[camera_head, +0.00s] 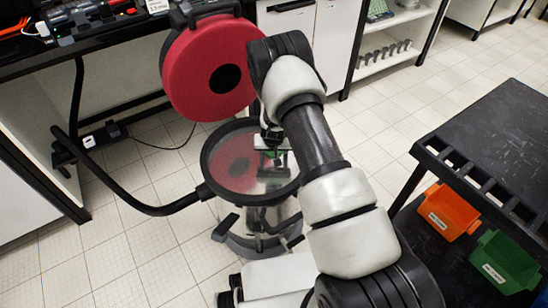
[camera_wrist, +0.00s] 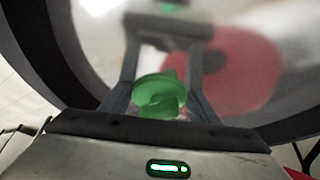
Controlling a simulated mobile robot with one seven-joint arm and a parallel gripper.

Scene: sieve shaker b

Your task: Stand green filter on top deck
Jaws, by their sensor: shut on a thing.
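The green filter (camera_wrist: 158,96) is a small round green piece between the two dark fingers of my gripper (camera_wrist: 160,82) in the wrist view. My gripper is shut on it. In the head view my gripper (camera_head: 273,150) is over the right part of the shaker's round top deck (camera_head: 243,187), and only a little green shows there. The deck is shiny, mirrors the lid in red, and has a thick black rim (camera_head: 206,160). I cannot tell whether the filter touches the deck. My forearm hides part of the rim's right side.
The shaker's red lid (camera_head: 196,75) stands raised behind the deck, close to my wrist. A black hose (camera_head: 150,209) leaves the rim to the left. A black cart (camera_head: 500,140) at right holds an orange bin (camera_head: 447,211) and a green bin (camera_head: 503,262).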

